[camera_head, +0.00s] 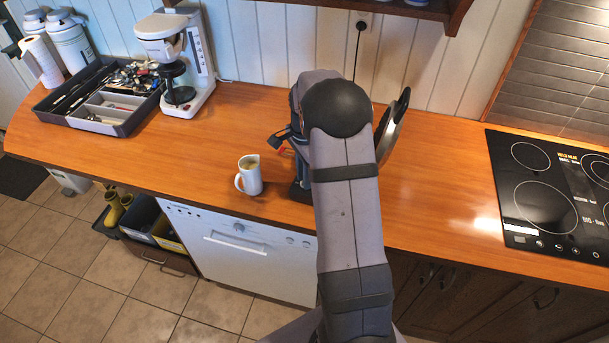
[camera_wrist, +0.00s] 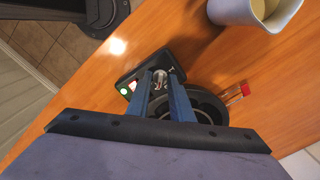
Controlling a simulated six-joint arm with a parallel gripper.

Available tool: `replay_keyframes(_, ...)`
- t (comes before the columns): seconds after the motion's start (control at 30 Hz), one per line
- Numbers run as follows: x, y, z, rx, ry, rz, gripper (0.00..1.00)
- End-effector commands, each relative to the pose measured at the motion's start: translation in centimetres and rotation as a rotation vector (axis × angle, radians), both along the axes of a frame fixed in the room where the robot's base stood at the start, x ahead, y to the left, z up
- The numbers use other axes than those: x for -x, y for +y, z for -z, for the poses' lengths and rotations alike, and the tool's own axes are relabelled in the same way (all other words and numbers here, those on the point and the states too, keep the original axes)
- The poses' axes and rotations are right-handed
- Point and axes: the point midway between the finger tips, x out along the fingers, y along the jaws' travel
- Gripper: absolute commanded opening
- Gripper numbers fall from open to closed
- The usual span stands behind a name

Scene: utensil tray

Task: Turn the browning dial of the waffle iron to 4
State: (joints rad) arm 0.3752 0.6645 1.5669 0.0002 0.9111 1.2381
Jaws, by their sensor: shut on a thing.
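The waffle iron shows in the wrist view as a dark round body (camera_wrist: 208,108) with a black control panel at its front. A green light (camera_wrist: 124,91) is on the panel. The browning dial (camera_wrist: 159,79) is a small pale knob on this panel. My gripper (camera_wrist: 159,76) is shut on the dial, one blue-grey finger on each side. The fingers hide part of it, and its numbers and pointer are too small to read. In the head view my arm covers most of the waffle iron; a round metal plate (camera_head: 390,130) stands tilted up at the right.
A white jug (camera_head: 250,175) with pale yellow contents stands close to the left of the waffle iron; it also shows in the wrist view (camera_wrist: 250,14). A coffee maker (camera_head: 180,60) and a utensil tray (camera_head: 75,122) are farther left. A black hob (camera_head: 520,230) is at the right.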

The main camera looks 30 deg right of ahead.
Motion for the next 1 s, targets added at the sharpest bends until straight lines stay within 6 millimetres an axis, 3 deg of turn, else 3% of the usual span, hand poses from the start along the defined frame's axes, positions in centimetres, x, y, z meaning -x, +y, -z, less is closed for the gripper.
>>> replay_keyframes(0.53, -0.23, -0.12, -0.24, 0.003, -0.008, 0.027, 0.0)
replay_keyframes(0.57, -0.23, -0.12, -0.24, 0.003, -0.008, 0.027, 0.25)
replay_keyframes(1.0, -0.12, -0.07, -0.6, 0.002, -0.004, 0.027, 0.26)
